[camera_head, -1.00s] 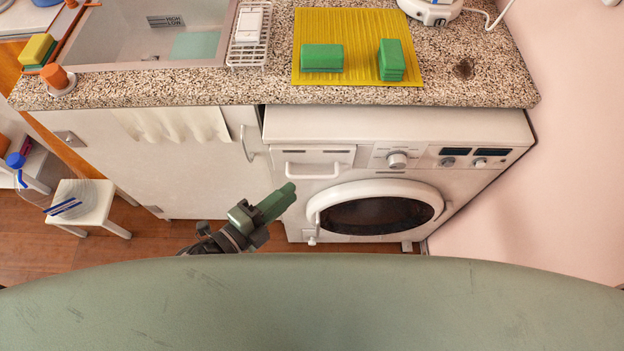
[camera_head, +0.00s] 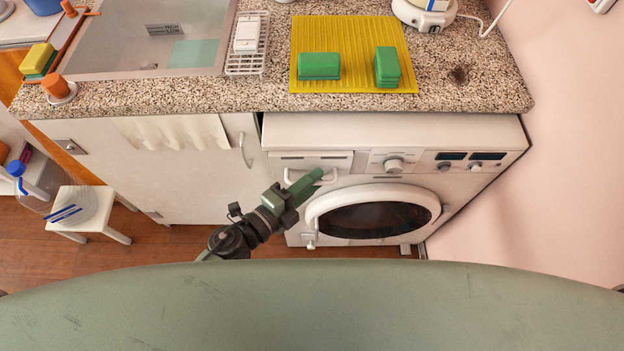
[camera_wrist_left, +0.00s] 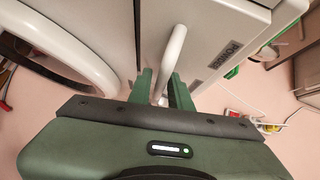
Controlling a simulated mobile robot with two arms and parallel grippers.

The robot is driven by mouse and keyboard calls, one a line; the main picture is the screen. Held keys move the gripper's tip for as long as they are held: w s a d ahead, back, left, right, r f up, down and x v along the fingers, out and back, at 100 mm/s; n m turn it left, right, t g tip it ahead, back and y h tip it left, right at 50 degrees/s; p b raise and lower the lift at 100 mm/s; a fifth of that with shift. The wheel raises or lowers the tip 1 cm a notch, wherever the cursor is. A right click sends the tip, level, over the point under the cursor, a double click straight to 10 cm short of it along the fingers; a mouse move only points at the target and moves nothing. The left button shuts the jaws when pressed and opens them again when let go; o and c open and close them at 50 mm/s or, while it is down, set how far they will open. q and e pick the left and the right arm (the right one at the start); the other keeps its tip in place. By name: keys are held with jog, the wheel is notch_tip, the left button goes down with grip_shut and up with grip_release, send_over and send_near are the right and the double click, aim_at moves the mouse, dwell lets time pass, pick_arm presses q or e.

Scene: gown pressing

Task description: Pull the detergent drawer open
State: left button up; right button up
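The detergent drawer (camera_head: 311,162) is a white panel at the upper left of the washing machine's (camera_head: 480,134) front. It looks flush with the front in the head view. Its white bar handle (camera_head: 287,177) is partly covered by my left gripper (camera_head: 318,178). In the left wrist view, the handle (camera_wrist_left: 174,56) runs down between the two green fingers of the left gripper (camera_wrist_left: 163,90). The fingers are apart, with the bar between them and a visible gap on one side. My right gripper is not in view.
The round washer door (camera_head: 375,218) is shut, just right of and below the gripper. The granite counter (camera_head: 200,93) overhangs above, with a sink and green sponges on a yellow mat (camera_head: 350,45). A white stool (camera_head: 85,215) stands at the left.

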pick_arm(q)
grip_shut()
dwell(1.3)
